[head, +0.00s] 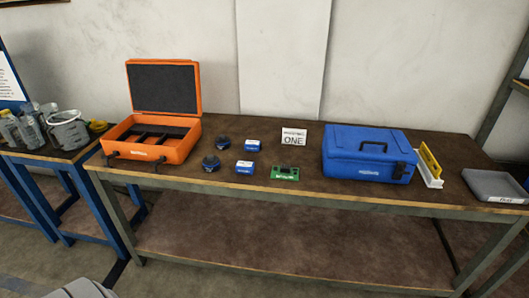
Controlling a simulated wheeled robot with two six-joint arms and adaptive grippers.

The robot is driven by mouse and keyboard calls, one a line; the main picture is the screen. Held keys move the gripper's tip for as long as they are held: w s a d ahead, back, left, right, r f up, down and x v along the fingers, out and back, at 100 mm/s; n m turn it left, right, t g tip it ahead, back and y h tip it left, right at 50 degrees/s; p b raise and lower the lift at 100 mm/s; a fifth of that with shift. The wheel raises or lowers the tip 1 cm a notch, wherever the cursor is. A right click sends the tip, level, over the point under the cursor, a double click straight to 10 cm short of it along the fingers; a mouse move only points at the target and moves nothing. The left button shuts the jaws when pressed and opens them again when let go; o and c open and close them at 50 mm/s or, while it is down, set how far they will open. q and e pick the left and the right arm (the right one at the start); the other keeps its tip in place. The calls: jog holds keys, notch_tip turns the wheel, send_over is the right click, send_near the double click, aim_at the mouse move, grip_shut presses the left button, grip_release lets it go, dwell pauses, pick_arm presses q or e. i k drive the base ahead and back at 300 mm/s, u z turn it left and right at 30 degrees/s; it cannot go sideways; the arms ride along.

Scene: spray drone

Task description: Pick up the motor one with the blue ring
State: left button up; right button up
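Two dark round motors stand on the brown tabletop (310,195), right of the orange case. One motor (223,143) is farther back. The other motor (211,163) is nearer the front edge and looks faintly bluish. They are too small to make out a ring for certain on either. A white card reading "ONE" (294,137) stands at the back, to the right of the motors. Neither of my grippers shows in the head view.
An open orange case (150,150) stands left of the motors. Two small blue-and-white boxes (252,146) (245,167) and a green circuit board (285,173) lie to their right. A closed blue toolbox (368,155) and a grey tray (495,186) stand farther right. Table space before the motors is clear.

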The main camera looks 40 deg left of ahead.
aim_at(210, 163)
jog(key=z, duration=0.15)
jog(key=i, duration=1.2)
jog(key=u, duration=1.2)
jog(key=i, duration=0.75)
jog(key=u, duration=0.85)
